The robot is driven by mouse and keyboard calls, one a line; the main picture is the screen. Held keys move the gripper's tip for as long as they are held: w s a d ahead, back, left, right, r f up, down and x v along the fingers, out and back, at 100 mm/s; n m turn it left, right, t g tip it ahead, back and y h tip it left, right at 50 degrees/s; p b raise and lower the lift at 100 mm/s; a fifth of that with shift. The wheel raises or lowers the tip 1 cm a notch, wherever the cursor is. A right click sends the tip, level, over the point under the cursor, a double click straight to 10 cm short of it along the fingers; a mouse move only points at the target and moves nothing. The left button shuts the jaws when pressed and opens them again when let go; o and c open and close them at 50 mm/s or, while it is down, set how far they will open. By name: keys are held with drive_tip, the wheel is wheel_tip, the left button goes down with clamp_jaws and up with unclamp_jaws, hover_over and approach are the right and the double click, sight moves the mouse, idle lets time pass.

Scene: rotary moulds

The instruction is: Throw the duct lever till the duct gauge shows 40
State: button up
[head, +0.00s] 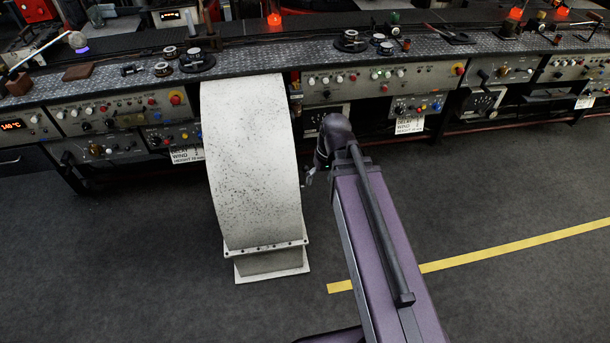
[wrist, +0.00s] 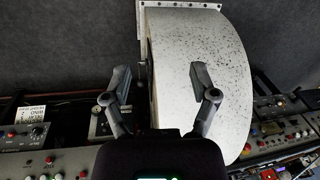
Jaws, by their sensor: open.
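The duct (head: 250,165) is a white, black-speckled curved body running from the console down to a flanged foot on the floor. In the wrist view the duct (wrist: 195,45) fills the centre right. A small metal piece (wrist: 143,66) shows at its side edge; it may be the duct lever, but I cannot tell. My gripper (wrist: 160,70) is open, its fingers spread either side of that edge, with nothing held. In the head view my gripper (head: 311,177) is beside the duct's right side, partly hidden by my arm. No duct gauge reading can be made out.
A long console with a metal top (head: 290,52) runs across the back, with several knobs, buttons and lamps. A dark panel with a round dial (head: 318,118) sits under it, right of the duct. Grey floor with a yellow line (head: 500,247) is clear in front.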

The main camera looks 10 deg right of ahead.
drive_tip(key=w+f+n+t+y+b, duration=0.1)
drive_tip(key=w+f+n+y+b, duration=0.4)
drive_tip(key=f+b, duration=0.6)
drive_tip(key=n+t+y+b, duration=0.65)
drive_tip(key=y+b, duration=0.25)
drive_tip(key=b, duration=2.3)
approach(305, 167)
drive_tip(key=s+d+f, duration=0.2)
drive_tip(key=d, duration=0.1)
drive_tip(key=shift+w+d+m+t, duration=0.15)
drive_tip(key=shift+m+t, duration=0.1)
drive_tip(key=shift+t, duration=0.1)
drive_tip(key=x, duration=1.3)
drive_tip(key=shift+w+a+r, duration=0.15)
drive_tip(key=shift+w+a, duration=0.05)
drive_tip(key=shift+a, duration=0.15)
clamp_jaws()
